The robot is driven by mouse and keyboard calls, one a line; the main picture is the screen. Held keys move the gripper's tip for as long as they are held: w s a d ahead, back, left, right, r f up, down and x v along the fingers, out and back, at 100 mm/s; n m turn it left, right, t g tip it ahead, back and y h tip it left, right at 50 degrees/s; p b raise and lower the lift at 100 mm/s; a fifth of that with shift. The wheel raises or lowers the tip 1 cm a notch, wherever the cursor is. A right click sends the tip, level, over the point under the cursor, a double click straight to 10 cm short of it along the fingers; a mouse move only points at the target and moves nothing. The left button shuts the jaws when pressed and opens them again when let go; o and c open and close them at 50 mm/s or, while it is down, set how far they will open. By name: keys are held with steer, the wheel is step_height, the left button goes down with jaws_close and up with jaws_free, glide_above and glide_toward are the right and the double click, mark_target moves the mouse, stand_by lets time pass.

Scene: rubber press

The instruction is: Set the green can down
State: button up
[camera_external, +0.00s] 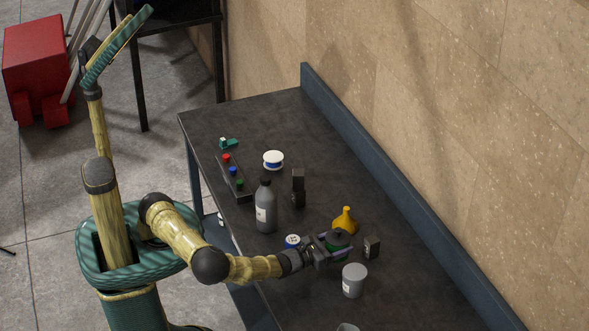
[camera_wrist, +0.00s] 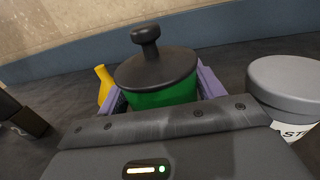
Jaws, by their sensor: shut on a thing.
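The green can (camera_external: 337,245) has a dark lid with a black knob on top. It stands upright between the fingers of my gripper (camera_external: 332,250), over the right part of the dark table (camera_external: 400,290). In the wrist view the green can (camera_wrist: 165,97) sits between the purple-grey fingers of my gripper (camera_wrist: 163,92), which is shut on it. The can's lower part is hidden by the gripper body, so I cannot tell whether its base touches the table.
A grey lidded pot (camera_external: 354,282) stands close in front of the can, with a dark block (camera_external: 372,246) to its right. A yellow funnel-shaped thing (camera_external: 345,221) is just behind. A grey bottle (camera_external: 265,213) and a button box (camera_external: 234,178) stand farther left.

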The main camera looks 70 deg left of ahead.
steer(key=shift+f, duration=1.8)
steer(key=shift+f, duration=0.15)
steer(key=o, duration=1.1)
steer(key=shift+s, duration=0.15)
steer(key=s, duration=0.4)
steer(key=s+d+b, duration=0.1)
steer(key=s, duration=0.6)
steer(key=shift+s+d, duration=0.15)
steer(key=shift+s, duration=0.2)
